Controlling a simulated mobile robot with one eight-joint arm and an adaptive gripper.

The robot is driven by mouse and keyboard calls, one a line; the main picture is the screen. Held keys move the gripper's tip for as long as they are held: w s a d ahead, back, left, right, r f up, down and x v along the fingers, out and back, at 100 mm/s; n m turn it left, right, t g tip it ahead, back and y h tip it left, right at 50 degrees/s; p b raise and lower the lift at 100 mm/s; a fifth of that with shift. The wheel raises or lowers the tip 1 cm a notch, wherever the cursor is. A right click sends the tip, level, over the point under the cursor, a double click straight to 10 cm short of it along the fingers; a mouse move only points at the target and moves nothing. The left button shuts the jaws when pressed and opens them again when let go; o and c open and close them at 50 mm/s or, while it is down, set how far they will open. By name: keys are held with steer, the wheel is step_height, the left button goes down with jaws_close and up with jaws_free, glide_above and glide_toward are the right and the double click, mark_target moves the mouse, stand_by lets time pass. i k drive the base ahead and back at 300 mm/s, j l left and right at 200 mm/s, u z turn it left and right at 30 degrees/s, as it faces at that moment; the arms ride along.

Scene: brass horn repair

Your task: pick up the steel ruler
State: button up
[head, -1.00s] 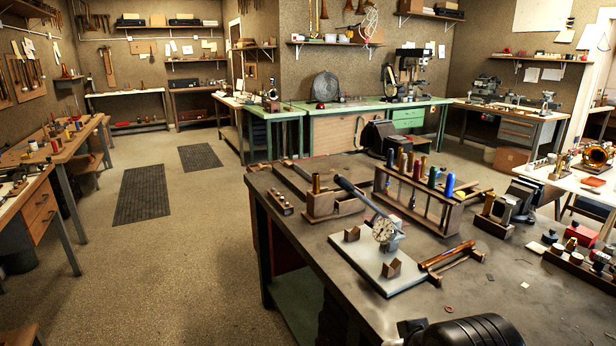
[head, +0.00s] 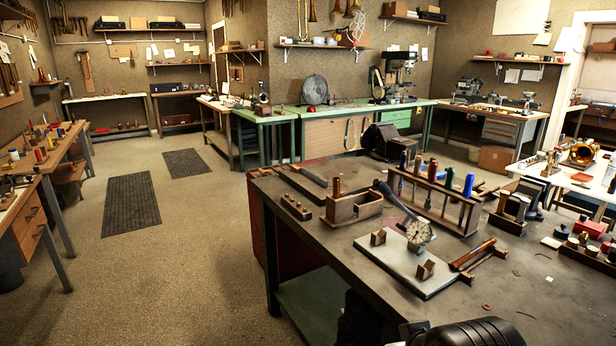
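I cannot make out a steel ruler in the head view. The dark-topped workbench (head: 345,262) fills the right foreground. On it, a pale plate (head: 395,267) carries a dial gauge (head: 419,233) and small wooden blocks. A wooden rack (head: 437,205) of coloured-handled tools stands behind the plate. My gripper is not recognisable in view; only black, rounded parts of my own body show at the bottom edge, and they hide part of the bench's near side.
A wooden holder (head: 353,210) and a drilled block (head: 296,208) stand near the bench's left edge. A small wooden stand (head: 480,262) is right of the plate. Open floor (head: 190,270) with dark mats (head: 130,203) lies left of the bench. Green benches (head: 345,118) line the back.

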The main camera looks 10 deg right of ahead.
mark_target(314, 177)
steer(key=i+j+z, duration=0.1)
steer(key=i+j, duration=0.2)
steer(key=i+j+z, duration=0.1)
steer(key=i+j, duration=0.2)
steer(key=i+j+z, duration=0.1)
steer(key=i+j, duration=0.15)
steer(key=j, duration=0.2)
steer(key=i+j+z, duration=0.1)
steer(key=i+j, duration=0.2)
steer(key=i+j+z, duration=0.1)
steer(key=j, duration=0.45)
steer(key=i+j+z, duration=0.25)
steer(key=i+j, duration=0.3)
steer(key=i, duration=0.25)
steer(key=i+j+z, duration=0.25)
steer(key=i+j, duration=0.5)
steer(key=i+l+z, duration=0.1)
steer(key=i+l, duration=0.05)
steer(key=i, duration=0.1)
